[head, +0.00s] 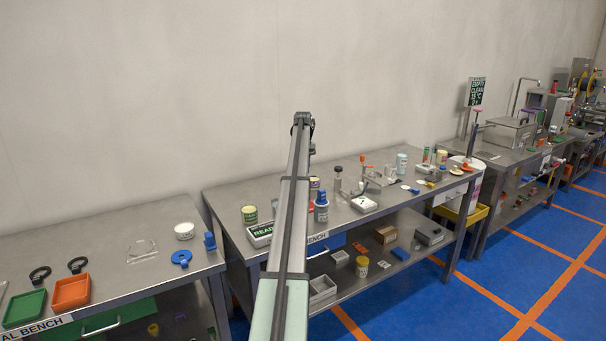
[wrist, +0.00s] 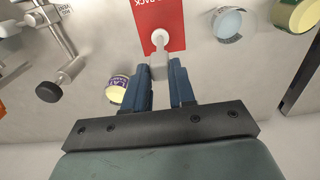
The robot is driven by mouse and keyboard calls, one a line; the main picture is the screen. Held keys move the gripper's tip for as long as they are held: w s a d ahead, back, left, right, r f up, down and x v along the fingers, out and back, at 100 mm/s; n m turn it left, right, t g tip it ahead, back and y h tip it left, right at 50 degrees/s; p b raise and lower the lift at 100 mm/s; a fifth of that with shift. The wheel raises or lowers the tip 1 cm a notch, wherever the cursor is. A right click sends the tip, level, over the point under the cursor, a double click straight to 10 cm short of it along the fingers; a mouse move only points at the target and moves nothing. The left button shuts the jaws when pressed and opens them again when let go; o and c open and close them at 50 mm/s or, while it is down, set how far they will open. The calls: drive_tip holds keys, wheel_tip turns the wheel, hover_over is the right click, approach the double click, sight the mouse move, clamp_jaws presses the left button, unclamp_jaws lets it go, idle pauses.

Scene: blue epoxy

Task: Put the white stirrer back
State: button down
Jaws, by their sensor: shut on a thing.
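In the wrist view my gripper (wrist: 160,75) is shut on a small pale piece with a white rounded end, which looks like the white stirrer (wrist: 160,38). The stirrer's white end overlaps a red card (wrist: 165,12) with white lettering, partly readable as "ACK". I cannot tell whether the stirrer touches the card. In the head view my arm reaches out over the middle bench, and the gripper and stirrer cannot be made out there.
In the head view the middle bench (head: 240,202) holds several jars and instruments.

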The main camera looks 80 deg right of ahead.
drive_tip(key=shift+f, duration=1.15)
drive_tip(key=c, duration=0.9)
unclamp_jaws()
drive_tip(key=shift+c, duration=0.2)
wheel_tip(320, 180, up, 12)
